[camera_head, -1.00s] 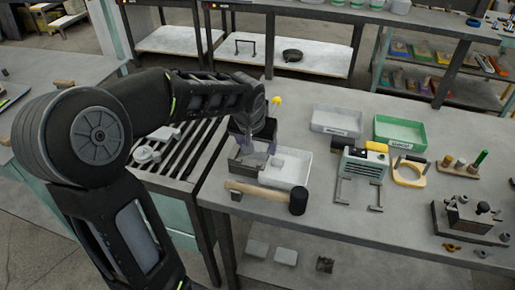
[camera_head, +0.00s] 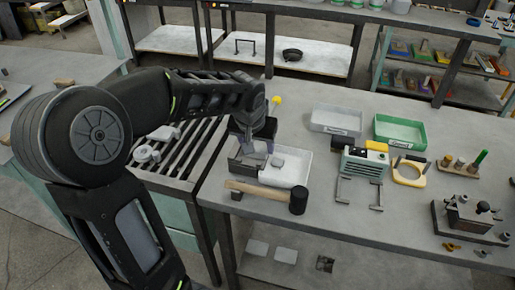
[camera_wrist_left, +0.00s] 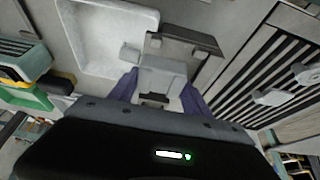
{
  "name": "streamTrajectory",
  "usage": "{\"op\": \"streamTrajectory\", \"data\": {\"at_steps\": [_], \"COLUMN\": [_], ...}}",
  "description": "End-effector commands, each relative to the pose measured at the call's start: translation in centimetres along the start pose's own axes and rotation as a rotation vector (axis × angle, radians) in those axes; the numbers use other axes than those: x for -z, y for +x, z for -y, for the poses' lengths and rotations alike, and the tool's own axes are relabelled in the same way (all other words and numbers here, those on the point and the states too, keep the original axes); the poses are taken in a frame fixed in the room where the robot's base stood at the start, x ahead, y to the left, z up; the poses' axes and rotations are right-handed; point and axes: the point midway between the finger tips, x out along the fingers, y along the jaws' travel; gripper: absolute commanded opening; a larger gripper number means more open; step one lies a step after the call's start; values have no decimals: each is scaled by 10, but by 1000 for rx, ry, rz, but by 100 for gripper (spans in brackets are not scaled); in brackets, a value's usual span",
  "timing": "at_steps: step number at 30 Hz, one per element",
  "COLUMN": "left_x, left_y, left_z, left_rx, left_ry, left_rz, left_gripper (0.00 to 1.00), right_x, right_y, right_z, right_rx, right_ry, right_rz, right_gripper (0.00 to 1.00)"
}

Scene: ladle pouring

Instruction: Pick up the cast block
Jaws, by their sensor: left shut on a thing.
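My left gripper (camera_head: 257,146) reaches down over the near left part of the bench. In the left wrist view its purple fingers (camera_wrist_left: 160,92) are shut on a light grey cast block (camera_wrist_left: 162,76), one finger on each side. The block lies beside a darker grey open mould (camera_wrist_left: 186,42). In the head view the mould (camera_head: 246,163) is low and grey, next to a white tray (camera_head: 297,179). The gripper and wrist partly hide the block in the head view. I cannot tell whether it is clear of the surface. My right gripper is not in view.
A mallet (camera_head: 262,191) lies in front of the tray. A grey bin (camera_head: 336,120), a green bin (camera_head: 400,132) and a grey-green device (camera_head: 363,166) stand to the right. A slatted rack (camera_head: 190,150) is at the left.

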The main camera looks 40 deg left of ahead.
Motion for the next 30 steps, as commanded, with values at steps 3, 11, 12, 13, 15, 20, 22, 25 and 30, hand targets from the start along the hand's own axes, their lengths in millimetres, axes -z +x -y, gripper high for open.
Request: {"op": "streamTrajectory", "data": {"at_steps": [3, 11, 12, 13, 15, 20, 22, 25, 30], "left_x": [0, 1, 1, 1, 2, 8, 12, 20, 32], "left_y": [0, 0, 0, -1, -2, -16, -26, -44, -74], "left_z": [0, 0, 0, 0, 0, 0, 0, -1, 0], "left_rx": [0, 0, 0, 0, 0, -1, -2, -2, -1], "left_ry": [0, 0, 0, 0, 0, -2, -1, -1, 0], "left_rz": [0, -2, -2, -2, -2, -5, -7, -7, -6], "left_gripper": [13, 0, 0, 0, 0, 0, 0, 0, 0], "right_x": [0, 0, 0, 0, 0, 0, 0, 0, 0], "right_y": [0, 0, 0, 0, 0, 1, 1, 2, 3], "right_z": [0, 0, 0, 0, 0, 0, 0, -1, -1], "right_rx": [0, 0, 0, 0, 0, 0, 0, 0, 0], "right_ry": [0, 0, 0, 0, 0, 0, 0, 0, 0], "right_rz": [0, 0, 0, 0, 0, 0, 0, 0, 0], "right_gripper": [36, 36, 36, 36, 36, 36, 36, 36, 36]}}
